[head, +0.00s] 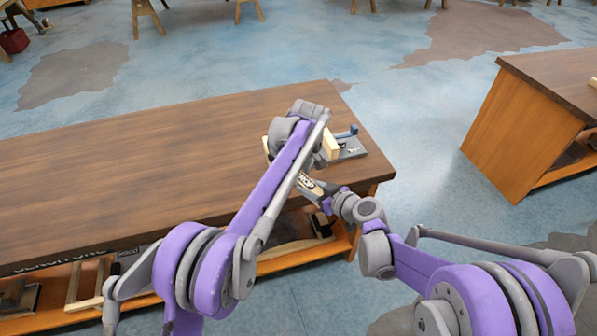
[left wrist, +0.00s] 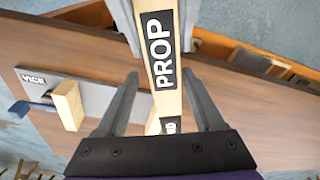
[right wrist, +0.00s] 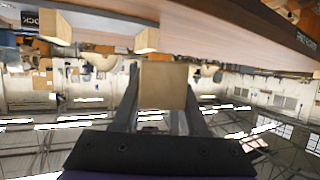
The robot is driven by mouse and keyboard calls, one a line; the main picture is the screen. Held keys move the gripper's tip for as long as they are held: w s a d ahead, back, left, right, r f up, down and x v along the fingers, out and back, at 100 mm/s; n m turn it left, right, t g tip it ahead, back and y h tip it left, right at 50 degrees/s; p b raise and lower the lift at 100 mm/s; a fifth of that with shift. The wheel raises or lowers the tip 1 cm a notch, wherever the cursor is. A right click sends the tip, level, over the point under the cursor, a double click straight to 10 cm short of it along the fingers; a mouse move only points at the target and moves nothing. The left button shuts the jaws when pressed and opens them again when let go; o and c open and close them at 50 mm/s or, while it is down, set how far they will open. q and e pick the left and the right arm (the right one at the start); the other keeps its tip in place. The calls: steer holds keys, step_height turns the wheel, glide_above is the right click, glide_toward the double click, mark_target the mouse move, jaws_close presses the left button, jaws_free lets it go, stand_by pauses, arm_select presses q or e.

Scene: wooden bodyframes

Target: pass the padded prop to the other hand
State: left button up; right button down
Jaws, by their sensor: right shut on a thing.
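The padded prop (head: 308,184) is a pale wooden bar with a black label reading PROP. My right gripper (head: 331,196) is shut on it beside the bench's right end. In the left wrist view the prop (left wrist: 162,60) runs between the spread fingers of my left gripper (left wrist: 162,78), which is open with gaps on both sides. The right gripper's fingers (left wrist: 158,22) show at the top there, against the prop's sides. In the right wrist view the prop's square end (right wrist: 163,85) fills the space between the fingers. In the head view my left arm mostly hides the left gripper.
A long wooden bench (head: 130,165) lies under the left arm. A grey vice (head: 350,147) with a blue part and pale wooden blocks sits near its right end. Frames and tools lie on its lower shelf. Another bench (head: 530,115) stands at right, with open floor between.

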arm_select(q)
steer(key=shift+d, duration=0.1)
jaws_close()
arm_select(e)
steer(key=shift+s+a, duration=0.1)
steer(key=shift+a, duration=0.05)
steer(key=shift+c, duration=1.8)
jaws_free()
